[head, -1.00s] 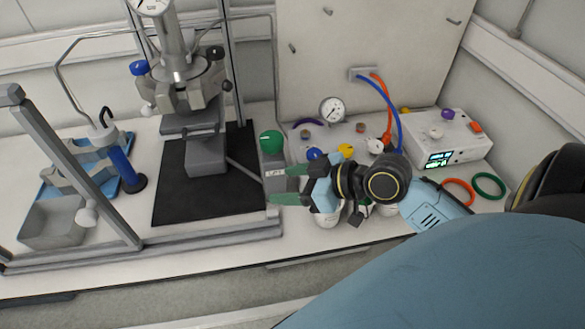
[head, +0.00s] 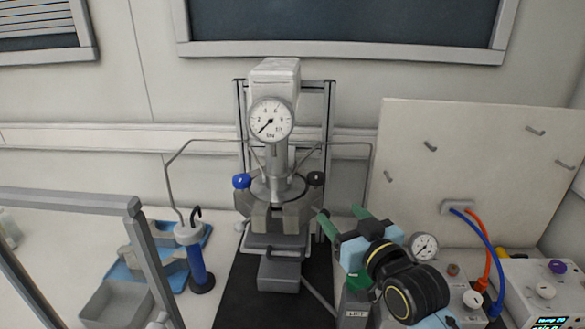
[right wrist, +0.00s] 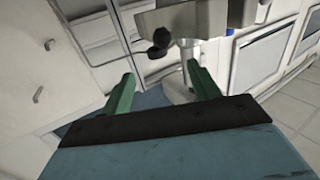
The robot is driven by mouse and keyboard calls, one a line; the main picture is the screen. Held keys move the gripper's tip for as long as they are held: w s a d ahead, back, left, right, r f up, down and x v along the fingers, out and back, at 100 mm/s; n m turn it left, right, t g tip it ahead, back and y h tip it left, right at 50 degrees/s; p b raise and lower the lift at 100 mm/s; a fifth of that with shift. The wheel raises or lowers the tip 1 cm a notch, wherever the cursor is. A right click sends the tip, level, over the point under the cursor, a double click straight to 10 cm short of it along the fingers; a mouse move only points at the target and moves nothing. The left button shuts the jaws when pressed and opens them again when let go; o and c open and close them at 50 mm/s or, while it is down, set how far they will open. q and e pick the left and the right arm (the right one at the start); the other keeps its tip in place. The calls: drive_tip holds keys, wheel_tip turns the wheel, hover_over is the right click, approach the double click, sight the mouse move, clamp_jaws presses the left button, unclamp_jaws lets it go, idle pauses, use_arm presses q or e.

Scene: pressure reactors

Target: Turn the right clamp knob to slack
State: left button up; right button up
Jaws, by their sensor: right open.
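The reactor (head: 278,165) stands upright at the centre of the head view, with a round gauge (head: 270,119) on top and a grey split clamp (head: 262,216) around its neck. The right clamp knob (head: 316,178) is black and sits on the clamp's right side. A blue knob (head: 241,181) sits on the left side. My right gripper (head: 343,217) is open and empty, below and right of the black knob, apart from it. In the right wrist view, a black knob (right wrist: 160,37) shows beyond the green fingertips (right wrist: 161,70). My left gripper is out of view.
A metal frame post (head: 145,245) and a blue cylinder (head: 197,265) stand at the left. A white panel (head: 410,150) with hoses stands at the right. A small gauge (head: 424,246) is beside my right arm. Thin bent tubes run on both sides of the reactor.

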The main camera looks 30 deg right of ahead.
sight(321, 182)
drive_tip(key=shift+m+h, duration=0.4)
drive_tip(key=shift+h, duration=0.1)
drive_tip(key=w, duration=0.4)
drive_tip(key=w+d, duration=0.1)
drive_tip(key=w, duration=0.4)
drive_tip(key=w+d+r+p, duration=0.1)
drive_tip(key=w, duration=0.3)
drive_tip(key=shift+w+r, duration=0.1)
drive_tip(key=shift+w, duration=0.25)
drive_tip(key=c, duration=1)
